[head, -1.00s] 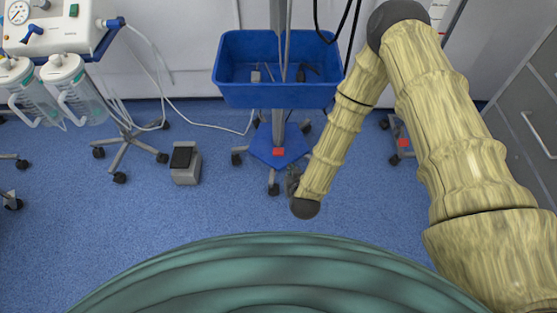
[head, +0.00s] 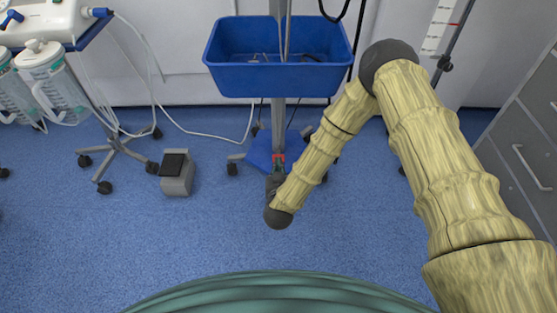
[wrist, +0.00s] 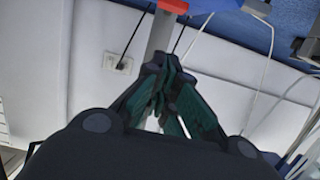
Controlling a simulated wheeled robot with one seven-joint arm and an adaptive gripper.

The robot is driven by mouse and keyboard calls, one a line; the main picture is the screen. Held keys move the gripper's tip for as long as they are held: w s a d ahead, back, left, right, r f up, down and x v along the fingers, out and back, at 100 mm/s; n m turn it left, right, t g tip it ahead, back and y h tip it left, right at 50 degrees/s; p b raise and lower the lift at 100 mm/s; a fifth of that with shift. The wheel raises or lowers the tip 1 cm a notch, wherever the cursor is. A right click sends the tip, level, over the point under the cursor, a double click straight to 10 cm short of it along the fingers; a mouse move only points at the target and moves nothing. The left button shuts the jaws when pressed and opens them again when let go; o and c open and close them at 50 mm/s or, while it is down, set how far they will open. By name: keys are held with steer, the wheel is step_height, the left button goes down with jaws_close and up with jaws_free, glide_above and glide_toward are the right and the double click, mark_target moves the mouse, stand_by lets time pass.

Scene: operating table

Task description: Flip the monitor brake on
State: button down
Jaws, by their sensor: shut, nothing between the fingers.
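The monitor stand has a blue wheeled base (head: 257,154) with a small red brake tab (head: 278,157) at its front, below the grey column (head: 279,120). My gripper (head: 279,168) is in front of the base, its fingertips at or just before the red tab. I cannot tell whether they touch it. In the wrist view my gripper (wrist: 165,65) has its fingers closed together with nothing between them. The red tab (wrist: 172,5) is cut off by the top edge there, beyond the fingertips. My wrist hides part of the base's front leg.
A blue basket (head: 278,78) hangs on the column above the base. A grey foot pedal (head: 176,174) lies on the floor to the left. A wheeled suction stand (head: 118,145) is farther left, with a trailing white hose. Grey drawers (head: 520,150) stand at right.

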steer(key=shift+w, duration=0.1)
steer(key=b, duration=0.5)
glide_toward(278, 153)
steer(key=w+r, duration=0.4)
steer(key=r, duration=0.1)
step_height(278, 153, down, 3)
steer(key=shift+d+f+b, duration=0.1)
steer(key=shift+f+b, duration=0.05)
steer(key=shift+b, duration=0.75)
steer(key=shift+f, duration=0.1)
